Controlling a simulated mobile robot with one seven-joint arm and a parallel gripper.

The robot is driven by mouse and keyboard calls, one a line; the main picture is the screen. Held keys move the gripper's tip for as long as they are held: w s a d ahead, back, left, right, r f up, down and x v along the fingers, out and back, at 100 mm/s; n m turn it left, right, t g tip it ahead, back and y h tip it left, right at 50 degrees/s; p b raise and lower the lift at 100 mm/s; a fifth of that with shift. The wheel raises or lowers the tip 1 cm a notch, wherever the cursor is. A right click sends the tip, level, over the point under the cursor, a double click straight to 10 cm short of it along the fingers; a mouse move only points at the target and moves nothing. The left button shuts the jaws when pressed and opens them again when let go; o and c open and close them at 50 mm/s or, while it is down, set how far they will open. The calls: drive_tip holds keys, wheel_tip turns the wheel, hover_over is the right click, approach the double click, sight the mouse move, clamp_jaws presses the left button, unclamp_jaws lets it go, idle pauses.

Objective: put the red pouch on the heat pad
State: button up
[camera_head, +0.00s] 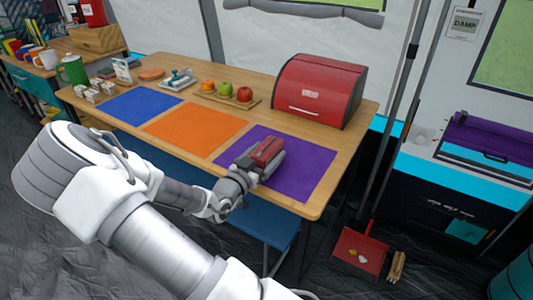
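My gripper (262,160) is over the purple mat (305,171) on the wooden table, reaching in from the lower left. A dark red item, which looks like the red pouch (268,149), sits between its grey fingers, and the fingers look shut on it. The fingers hide part of the pouch. I cannot tell whether the pouch touches the mat. An orange mat (195,129) and a blue mat (141,103) lie to the left. No mark shows which of the flat mats, if any, is the heat pad.
A red bread box (318,92) stands at the back right of the table (350,135). A board with fruit (226,90), a stamp-like item (180,78) and small blocks (95,91) line the back. A red dustpan (360,252) stands on the floor at right.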

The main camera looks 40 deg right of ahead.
drive_tip(key=shift+o, duration=0.6)
drive_tip(key=shift+r, duration=0.1)
